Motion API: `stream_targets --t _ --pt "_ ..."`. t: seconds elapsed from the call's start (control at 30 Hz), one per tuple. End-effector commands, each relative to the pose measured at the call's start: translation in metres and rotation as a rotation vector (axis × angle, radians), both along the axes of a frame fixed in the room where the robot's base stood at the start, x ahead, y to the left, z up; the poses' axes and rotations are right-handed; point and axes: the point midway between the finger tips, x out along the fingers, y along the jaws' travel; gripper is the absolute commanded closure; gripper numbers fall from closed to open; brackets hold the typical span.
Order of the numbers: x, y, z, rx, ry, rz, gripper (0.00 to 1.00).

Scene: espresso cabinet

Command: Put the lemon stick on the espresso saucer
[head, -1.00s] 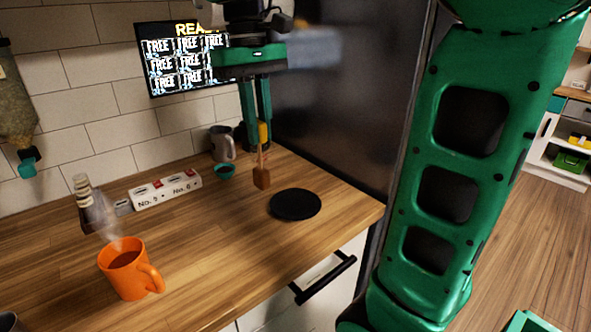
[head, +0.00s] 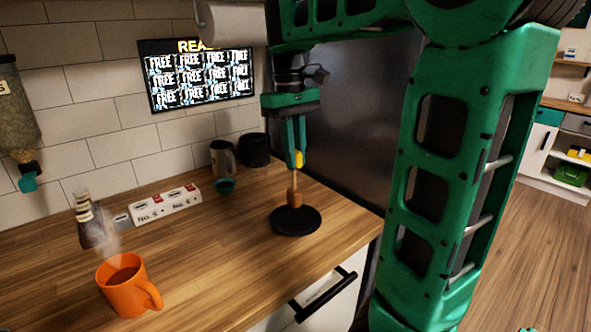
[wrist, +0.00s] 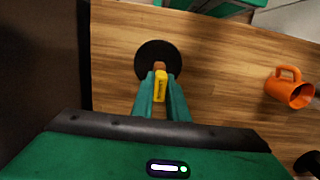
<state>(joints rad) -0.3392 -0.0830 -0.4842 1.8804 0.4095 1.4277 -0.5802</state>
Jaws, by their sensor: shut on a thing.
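The lemon stick is upright, with a yellow tag (head: 299,158), a thin shaft and a brown block (head: 294,197) at its lower end. My gripper (head: 293,168) is shut on its upper part, pointing down. The black round espresso saucer (head: 300,226) lies flat on the wooden counter. The block is over the saucer's far part in the head view; I cannot tell whether they touch. In the wrist view, the yellow tag (wrist: 160,86) is between my fingertips (wrist: 160,80), and the brown end overlaps the saucer (wrist: 152,50).
A steaming orange mug (head: 128,286) stands at the front left. A dark panel rises behind the saucer.

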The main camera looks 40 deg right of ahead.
Motion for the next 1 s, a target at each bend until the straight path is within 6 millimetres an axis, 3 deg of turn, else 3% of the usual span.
stream_targets --t 0.4,0.77,0.8,0.83,1.0 --pt "0.000 -0.003 -0.040 0.000 0.002 -0.002 1.00" --pt "0.000 -0.003 -0.043 0.000 0.000 -0.002 1.00" --pt "0.000 -0.003 -0.043 0.000 0.000 -0.002 0.77" --pt "0.000 -0.003 -0.043 0.000 0.000 -0.002 0.70" --pt "0.000 -0.003 -0.042 0.000 0.000 -0.002 0.68"
